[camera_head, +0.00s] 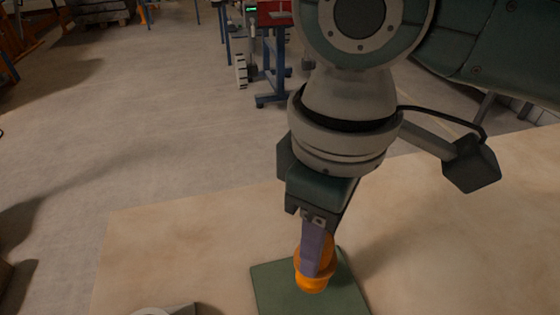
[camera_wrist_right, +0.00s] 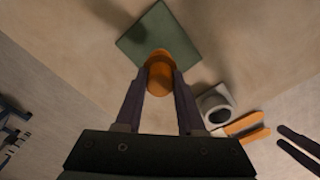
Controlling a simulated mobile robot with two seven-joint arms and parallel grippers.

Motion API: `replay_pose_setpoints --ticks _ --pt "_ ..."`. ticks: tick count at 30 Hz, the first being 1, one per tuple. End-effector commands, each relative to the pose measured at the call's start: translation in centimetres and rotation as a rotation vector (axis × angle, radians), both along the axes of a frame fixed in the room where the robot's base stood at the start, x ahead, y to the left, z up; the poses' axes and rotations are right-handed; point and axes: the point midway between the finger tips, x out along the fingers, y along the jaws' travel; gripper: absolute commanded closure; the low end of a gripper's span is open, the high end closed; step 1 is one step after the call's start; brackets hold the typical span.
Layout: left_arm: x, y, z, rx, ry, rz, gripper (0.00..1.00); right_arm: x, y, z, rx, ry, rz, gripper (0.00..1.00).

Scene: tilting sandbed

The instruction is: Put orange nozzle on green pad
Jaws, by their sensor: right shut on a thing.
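The orange nozzle (camera_head: 314,277) is between the fingers of my right gripper (camera_head: 316,262), which is shut on it. It also shows between the fingertips in the right wrist view (camera_wrist_right: 159,74). The green pad (camera_head: 275,286) lies flat on the tan surface. In the head view the nozzle is over the pad; in the right wrist view the pad (camera_wrist_right: 165,35) is just beyond the nozzle, which overlaps its near corner. I cannot tell whether the nozzle touches the pad.
A grey piece with a round opening (camera_wrist_right: 215,106) lies near the pad, with orange bars (camera_wrist_right: 245,124) beside it. Two dark bars (camera_wrist_right: 299,143) show at the right edge of the wrist view. The tan surface (camera_head: 180,250) left of the pad is mostly bare.

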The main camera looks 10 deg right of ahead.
Motion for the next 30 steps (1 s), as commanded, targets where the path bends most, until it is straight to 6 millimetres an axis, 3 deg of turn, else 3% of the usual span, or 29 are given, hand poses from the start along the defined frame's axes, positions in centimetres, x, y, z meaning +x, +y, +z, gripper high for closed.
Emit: replay_pose_setpoints --ticks 7,20,21,28,30 --pt "0.0 0.0 -1.0 0.0 -0.001 0.001 0.5 -0.1 0.0 -3.8 -0.002 0.002 -0.001 1.0" --pt "0.0 0.0 -1.0 0.0 -0.001 0.001 0.5 0.0 0.0 -4.4 -0.001 0.0 0.0 1.0" --pt "0.0 0.0 -1.0 0.0 -0.002 0.001 0.5 0.0 0.0 -4.4 -0.001 0.0 0.001 0.58" --pt "0.1 0.0 -1.0 0.0 -0.002 0.002 0.5 0.0 0.0 -4.3 -0.001 0.0 0.0 0.32" --pt "0.1 0.0 -1.0 0.0 -0.002 0.002 0.5 0.0 0.0 -4.3 -0.001 0.0 0.0 0.32"
